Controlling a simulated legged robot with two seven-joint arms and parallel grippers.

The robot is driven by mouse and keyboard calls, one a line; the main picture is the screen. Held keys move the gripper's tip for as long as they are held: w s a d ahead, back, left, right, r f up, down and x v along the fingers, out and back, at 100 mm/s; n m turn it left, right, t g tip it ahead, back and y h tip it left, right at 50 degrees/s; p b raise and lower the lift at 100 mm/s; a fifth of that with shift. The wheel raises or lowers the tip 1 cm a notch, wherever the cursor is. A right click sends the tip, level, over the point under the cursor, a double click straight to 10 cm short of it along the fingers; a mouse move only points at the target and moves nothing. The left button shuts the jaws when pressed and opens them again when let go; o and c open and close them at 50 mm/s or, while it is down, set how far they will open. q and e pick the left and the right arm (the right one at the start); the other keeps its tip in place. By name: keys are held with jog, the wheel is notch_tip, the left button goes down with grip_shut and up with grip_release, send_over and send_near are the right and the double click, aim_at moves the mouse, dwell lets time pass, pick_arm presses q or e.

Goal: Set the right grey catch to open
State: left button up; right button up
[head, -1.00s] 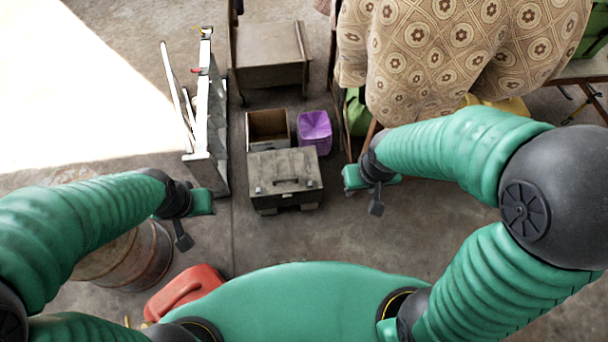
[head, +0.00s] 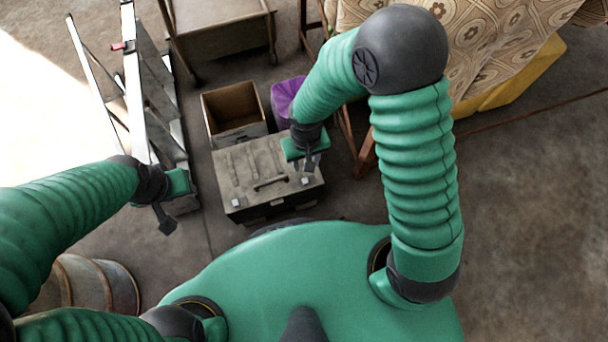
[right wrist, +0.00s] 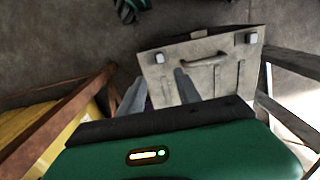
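A worn grey box (head: 245,165) with a closed lid stands on the floor, a handle (head: 270,182) on its lid. The right grey catch (head: 305,181) is a small pale block near the lid's front edge; it shows left of the handle in the right wrist view (right wrist: 160,57). The left catch is at the other side (head: 236,203). I cannot tell how either catch is set. My right gripper (head: 309,163) is above the box's right side, close to the right catch; its two fingers are apart and empty in the right wrist view (right wrist: 160,80). My left gripper (head: 166,218) hangs left of the box, its opening unclear.
An open brown box (head: 205,110) and a purple container (head: 287,92) stand behind the grey box. A metal ladder (head: 132,85) is at left, and a rusty barrel (head: 85,285) at lower left. A wooden table leg (head: 366,155) stands right of the box. Floor at right is clear.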

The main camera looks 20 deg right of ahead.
notch_tip(320, 180, down, 14)
jog(key=b, duration=0.7)
jog(key=shift+r, duration=0.15)
jog(key=shift+c, duration=0.4)
grip_shut()
